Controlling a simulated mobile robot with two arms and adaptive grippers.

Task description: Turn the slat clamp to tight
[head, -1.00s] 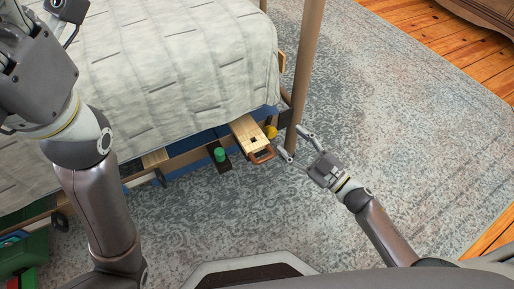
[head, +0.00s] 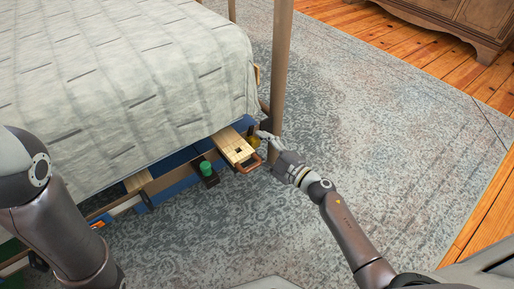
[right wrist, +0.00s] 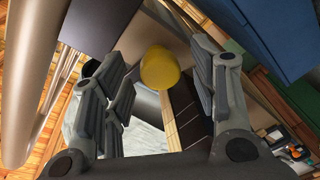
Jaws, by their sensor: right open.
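A yellow round knob (head: 252,141) sits under the bed's near corner beside the wooden post, partly hidden by my right gripper (head: 265,148). In the right wrist view the yellow knob (right wrist: 160,68) lies between the two open fingers, towards their tips, with visible gaps on both sides. A green knob (head: 206,168) stands on a dark block to the left. A pale wooden slat (head: 232,147) with a copper-coloured loop handle (head: 249,165) projects between the two knobs. I cannot tell from a label which part is the slat clamp. My left gripper is out of view.
The bed post (head: 281,65) stands close beside my right gripper. The bed's quilt (head: 130,75) overhangs the frame. My left arm fills the lower left. Patterned rug (head: 390,130) is clear to the right, and a wooden dresser (head: 465,20) stands at the back.

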